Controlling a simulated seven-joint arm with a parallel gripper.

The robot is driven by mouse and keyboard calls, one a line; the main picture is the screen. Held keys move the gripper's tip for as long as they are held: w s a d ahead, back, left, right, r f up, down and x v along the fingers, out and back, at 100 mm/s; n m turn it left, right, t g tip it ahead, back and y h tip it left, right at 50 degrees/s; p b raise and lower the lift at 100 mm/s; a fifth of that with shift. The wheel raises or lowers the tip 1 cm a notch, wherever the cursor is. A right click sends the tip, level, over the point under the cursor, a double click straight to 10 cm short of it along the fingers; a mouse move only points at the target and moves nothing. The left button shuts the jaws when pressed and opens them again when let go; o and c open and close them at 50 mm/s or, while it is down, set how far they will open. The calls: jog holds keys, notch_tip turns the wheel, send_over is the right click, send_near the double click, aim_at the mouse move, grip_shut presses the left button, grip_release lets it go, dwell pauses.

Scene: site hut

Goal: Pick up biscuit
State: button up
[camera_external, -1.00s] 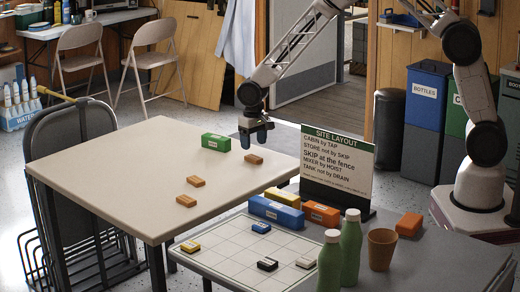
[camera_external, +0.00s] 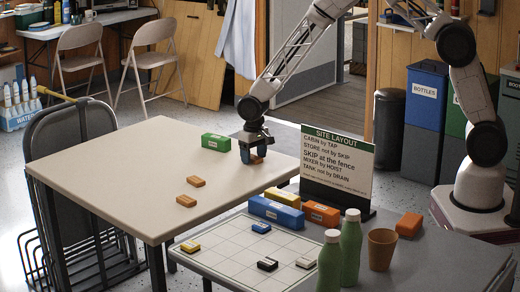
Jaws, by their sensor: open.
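Three small orange-brown blocks that look like biscuits are on the beige table. One biscuit (camera_external: 257,160) is near the table's right side, partly hidden by my gripper (camera_external: 253,159). My gripper points down and is open, with its fingers low at this biscuit; I cannot tell whether they touch it. A second biscuit (camera_external: 195,181) and a third biscuit (camera_external: 186,201) lie apart toward the front of the table.
A green block (camera_external: 216,142) lies just left of my gripper. The beige table (camera_external: 120,170) is mostly clear. At the front right are a sign (camera_external: 337,160), a gridded board (camera_external: 228,258) with small blocks, green bottles (camera_external: 351,236) and a brown cup (camera_external: 381,248).

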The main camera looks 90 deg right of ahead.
aim_at(254, 157)
dwell(0.4)
jog(key=c, duration=1)
jog(key=shift+r, duration=0.1)
jog(key=shift+r, duration=0.7)
notch_tip(254, 157, up, 2)
jog(key=s+a, duration=0.2)
jog(key=s, duration=0.3)
jog(key=s+a+r, duration=0.1)
jog(key=s+a, duration=0.1)
jog(key=s, duration=0.3)
jog(key=s+a, duration=0.2)
jog(key=s, duration=0.3)
jog(key=shift+r, duration=0.2)
